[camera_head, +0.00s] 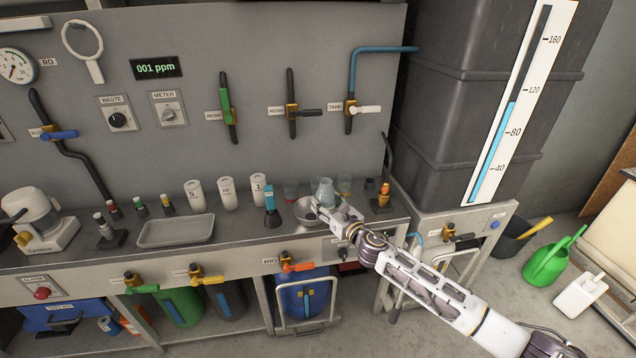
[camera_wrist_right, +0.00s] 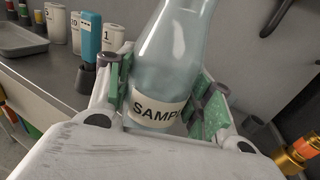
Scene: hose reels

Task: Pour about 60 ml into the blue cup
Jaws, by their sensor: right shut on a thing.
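My right gripper (camera_head: 330,207) is shut on a clear, pale bluish bottle (camera_head: 324,190) at the right end of the counter. In the right wrist view the bottle (camera_wrist_right: 168,50) stands between the green finger pads, slightly tilted, with a label reading "SAMP…". My right gripper's fingers (camera_wrist_right: 165,100) close on both sides of the label. Small cups stand behind the bottle: one to its left (camera_head: 291,190) and one to its right (camera_head: 344,184). They are too small to tell which is the blue cup. The liquid level in the bottle is unclear. My left gripper is out of view.
A metal bowl (camera_head: 305,210) sits beside the bottle. A blue handheld meter (camera_head: 271,197) stands in a holder left of it, by several white canisters (camera_head: 227,193). A grey tray (camera_head: 176,231) lies further left. An orange-yellow valve (camera_head: 383,195) stands at the counter's right end.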

